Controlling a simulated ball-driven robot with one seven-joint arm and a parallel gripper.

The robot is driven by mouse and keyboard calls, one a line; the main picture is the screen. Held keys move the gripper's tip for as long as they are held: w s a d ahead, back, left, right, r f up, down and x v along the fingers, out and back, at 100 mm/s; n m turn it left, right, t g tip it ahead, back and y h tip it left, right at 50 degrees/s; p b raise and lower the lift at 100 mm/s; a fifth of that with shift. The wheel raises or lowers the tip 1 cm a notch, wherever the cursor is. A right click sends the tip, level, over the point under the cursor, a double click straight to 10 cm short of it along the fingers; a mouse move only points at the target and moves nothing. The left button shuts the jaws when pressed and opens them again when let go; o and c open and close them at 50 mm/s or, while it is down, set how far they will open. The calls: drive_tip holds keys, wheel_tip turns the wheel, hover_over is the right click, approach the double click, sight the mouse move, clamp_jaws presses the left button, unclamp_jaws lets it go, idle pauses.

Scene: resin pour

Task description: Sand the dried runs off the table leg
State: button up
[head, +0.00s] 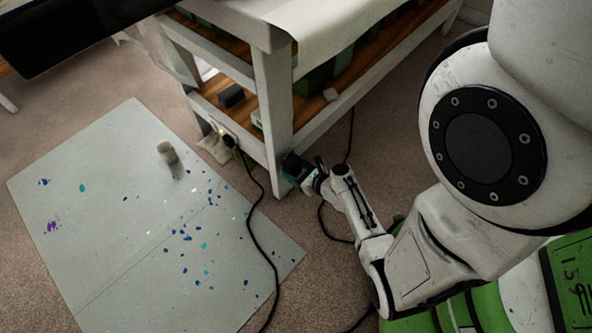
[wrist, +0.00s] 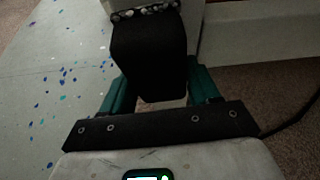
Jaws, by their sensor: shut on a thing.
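The white table leg (head: 273,110) stands upright at the near corner of the table in the head view. My gripper (head: 303,172) is low beside the foot of this leg, on its right. In the wrist view my gripper (wrist: 155,95) has its teal fingers shut on a black block (wrist: 150,60). The block's far end is close to the pale leg (wrist: 192,18); I cannot tell if they touch. A dark, speckled strip shows at that far end. The block hides part of the leg, and I cannot make out the dried runs clearly.
A grey mat (head: 110,220) with blue, teal and purple spots lies left of the leg. A small grey cup (head: 167,152) stands on it. A black cable (head: 262,235) crosses the mat and carpet. Another dark block (head: 231,95) and green boxes are on the wooden lower shelf.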

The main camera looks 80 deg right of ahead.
drive_tip(key=shift+w+d, duration=0.5)
drive_tip(key=shift+w, duration=0.35)
idle(0.3)
drive_tip(key=s+d, duration=0.2)
drive_tip(key=d, duration=0.1)
drive_tip(key=shift+d, duration=0.2)
